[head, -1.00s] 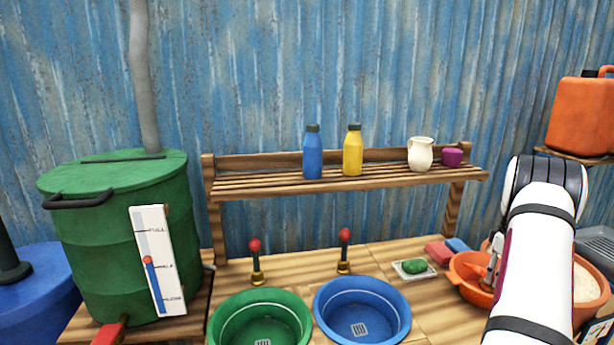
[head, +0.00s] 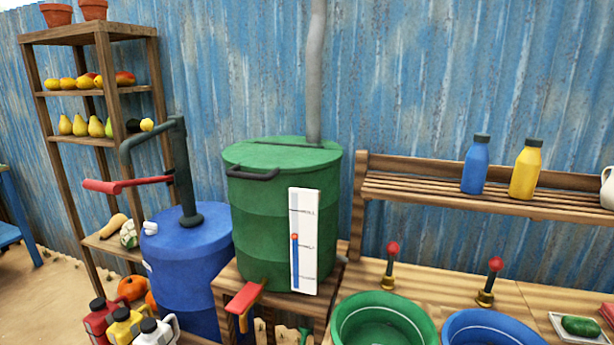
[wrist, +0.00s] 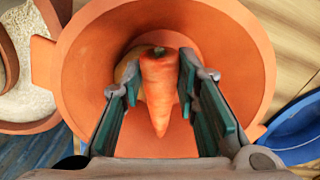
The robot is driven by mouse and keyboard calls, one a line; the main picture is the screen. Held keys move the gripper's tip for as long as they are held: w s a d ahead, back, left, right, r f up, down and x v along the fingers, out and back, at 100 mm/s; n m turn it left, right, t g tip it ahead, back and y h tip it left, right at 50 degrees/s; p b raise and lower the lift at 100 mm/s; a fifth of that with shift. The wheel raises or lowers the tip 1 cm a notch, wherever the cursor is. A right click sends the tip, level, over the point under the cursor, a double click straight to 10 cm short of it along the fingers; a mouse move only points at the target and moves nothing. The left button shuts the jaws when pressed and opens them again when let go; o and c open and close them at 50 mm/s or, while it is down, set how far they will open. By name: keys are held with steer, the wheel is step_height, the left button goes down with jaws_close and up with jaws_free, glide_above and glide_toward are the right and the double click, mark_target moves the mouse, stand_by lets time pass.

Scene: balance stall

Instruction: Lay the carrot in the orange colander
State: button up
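The carrot (wrist: 158,88) is in the wrist view, its green stub at the top and its narrow end toward me. My gripper (wrist: 160,78) has its fingers close along both sides of the carrot and appears shut on it. Carrot and fingers are over the open mouth of the orange colander (wrist: 245,60). I cannot tell whether the carrot touches the colander's inside. A yellowish round thing (wrist: 126,68) shows partly behind the carrot and left finger. Neither my gripper, the carrot nor the colander shows in the head view.
A bowl of white grains (wrist: 22,80) stands left of the colander and a blue basin (wrist: 298,135) lies at its lower right. In the head view are a green basin (head: 350,318), a green barrel (head: 265,215), a blue barrel (head: 185,260) and a shelf (head: 420,192) with bottles.

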steer(key=o, duration=0.4)
steer(key=shift+o, duration=0.2)
